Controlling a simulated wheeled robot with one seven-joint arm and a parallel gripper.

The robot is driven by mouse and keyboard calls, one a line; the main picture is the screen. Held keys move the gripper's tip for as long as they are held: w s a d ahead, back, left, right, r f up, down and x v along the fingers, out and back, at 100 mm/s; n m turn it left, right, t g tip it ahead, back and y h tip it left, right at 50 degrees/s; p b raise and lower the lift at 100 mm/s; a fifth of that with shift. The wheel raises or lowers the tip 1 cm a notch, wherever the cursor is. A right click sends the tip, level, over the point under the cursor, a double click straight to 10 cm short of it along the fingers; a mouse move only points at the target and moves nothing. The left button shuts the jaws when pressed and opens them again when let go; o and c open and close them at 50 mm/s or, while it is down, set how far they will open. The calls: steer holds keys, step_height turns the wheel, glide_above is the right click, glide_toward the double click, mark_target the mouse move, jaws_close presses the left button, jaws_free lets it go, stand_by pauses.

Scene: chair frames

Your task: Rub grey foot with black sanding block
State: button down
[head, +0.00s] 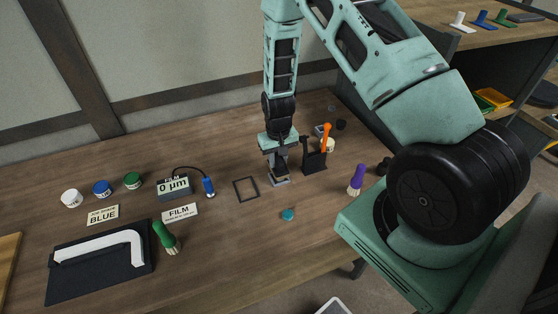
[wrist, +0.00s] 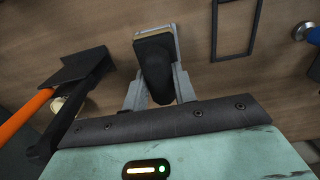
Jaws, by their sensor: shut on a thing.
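My gripper (head: 279,172) points down over the middle of the wooden bench. In the wrist view its two grey fingers (wrist: 158,90) are shut on the black knob of a block that I take to be the black sanding block (wrist: 155,62). The block has a tan edge and sits over a pale grey plate (wrist: 171,32). In the head view the plate (head: 283,183) lies on the bench under my gripper; whether the block touches it is unclear. I cannot pick out a grey foot for certain.
A black holder (head: 313,163) with an orange-handled tool (head: 326,136) stands close right of my gripper. A dark empty outline (head: 246,189) lies to its left. A purple-topped brush (head: 356,180), teal puck (head: 288,214) and black mat (head: 75,285) with a white bent piece (head: 98,246) are also there.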

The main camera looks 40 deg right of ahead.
steer(key=shift+w+d, duration=0.15)
steer(key=shift+w, duration=0.25)
steer(key=shift+w+r+p, duration=0.25)
steer(key=shift+r+p, duration=0.05)
steer(key=shift+r, duration=0.05)
steer(key=shift+s+r+p, duration=0.2)
steer(key=shift+r+p, duration=0.35)
steer(key=shift+r, duration=0.55)
steer(key=shift+w+r, duration=0.1)
steer(key=shift+r, duration=0.2)
steer(key=shift+r+p, duration=1.55)
steer(key=shift+r, duration=0.6)
